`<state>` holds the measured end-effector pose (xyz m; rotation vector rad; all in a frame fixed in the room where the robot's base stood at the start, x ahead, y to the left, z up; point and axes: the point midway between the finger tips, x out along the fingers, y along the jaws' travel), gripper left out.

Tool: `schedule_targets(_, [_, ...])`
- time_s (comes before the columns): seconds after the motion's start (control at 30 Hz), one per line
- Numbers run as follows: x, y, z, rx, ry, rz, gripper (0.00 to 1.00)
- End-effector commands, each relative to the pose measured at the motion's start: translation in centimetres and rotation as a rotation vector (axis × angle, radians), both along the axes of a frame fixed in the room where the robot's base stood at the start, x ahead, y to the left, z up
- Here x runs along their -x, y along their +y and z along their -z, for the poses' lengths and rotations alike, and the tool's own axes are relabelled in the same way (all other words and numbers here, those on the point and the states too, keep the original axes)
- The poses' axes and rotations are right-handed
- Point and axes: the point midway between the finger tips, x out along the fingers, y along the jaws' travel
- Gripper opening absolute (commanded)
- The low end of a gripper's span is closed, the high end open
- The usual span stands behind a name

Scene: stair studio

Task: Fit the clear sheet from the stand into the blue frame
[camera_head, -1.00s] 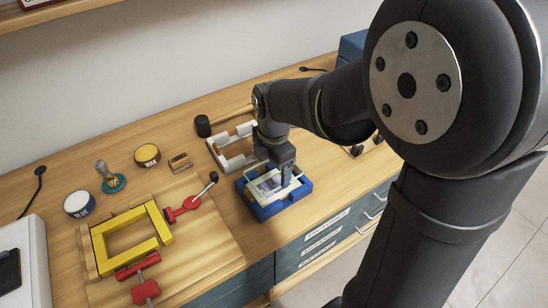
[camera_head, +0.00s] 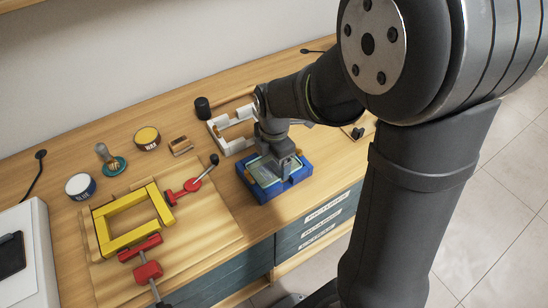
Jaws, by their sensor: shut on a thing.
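The blue frame (camera_head: 268,195) lies on the bench near the front edge, above the drawers. My gripper (camera_head: 278,170) points down over it, low and close to its inside. It is shut on the clear sheet (camera_head: 262,174), which shows as a pale, glassy patch within the blue rim. The gripper hides the sheet's right part, so I cannot tell whether it lies flat or touches the frame all round. The white stand (camera_head: 218,140) is behind, partly hidden by my arm, and looks empty.
A yellow frame (camera_head: 104,235) with red clamps (camera_head: 147,271) lies on a board at left. Wax tins (camera_head: 147,138), a brush (camera_head: 105,156), a wooden block (camera_head: 181,146) and a black-headed mallet (camera_head: 202,107) stand behind.

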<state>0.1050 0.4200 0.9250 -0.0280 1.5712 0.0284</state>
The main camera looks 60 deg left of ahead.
Motion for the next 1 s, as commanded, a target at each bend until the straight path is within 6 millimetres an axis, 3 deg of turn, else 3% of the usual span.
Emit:
schedule_targets(0.67, [0.00, 0.01, 0.38, 0.000, 0.000, 0.000, 0.56])
schedule_targets(0.7, [0.00, 0.01, 0.40, 0.000, 0.000, 0.000, 0.83])
schedule_targets(0.8, [0.00, 0.01, 0.38, 0.000, 0.000, 0.000, 1.00])
schedule_targets(1.0, [0.00, 0.00, 0.39, 0.000, 0.000, 0.000, 1.00])
